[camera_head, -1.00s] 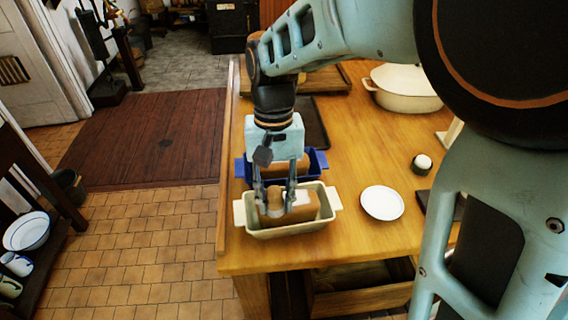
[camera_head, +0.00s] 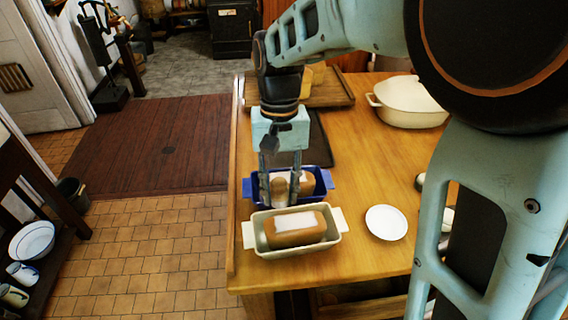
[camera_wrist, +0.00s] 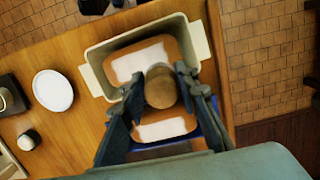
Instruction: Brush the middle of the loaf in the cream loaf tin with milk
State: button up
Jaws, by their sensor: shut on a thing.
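The cream loaf tin (camera_head: 261,251) stands at the table's front edge with a brown loaf (camera_head: 285,239) in it. A white, milky-looking patch (camera_head: 295,222) covers the middle of the loaf's top; it also shows in the wrist view (camera_wrist: 140,60). Behind it is a blue loaf tin (camera_head: 323,185) with another loaf (camera_wrist: 182,126), also with a white patch. My gripper (camera_head: 280,200) points down, shut on a round-ended wooden thing (camera_wrist: 160,88), probably the brush. In the head view it overlaps the blue tin, behind the cream loaf. The held thing's lower end is hidden.
A small white dish (camera_head: 386,222) sits right of the cream tin. A white lidded pot (camera_head: 410,103), a dark tray (camera_head: 317,150) and a wooden board (camera_head: 335,93) stand farther back. My arm hides part of the table's right side.

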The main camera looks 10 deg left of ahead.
aim_at(280, 182)
jog(key=shift+r+p, duration=0.95)
jog(key=shift+r, duration=0.55)
jog(key=shift+d+f, duration=0.1)
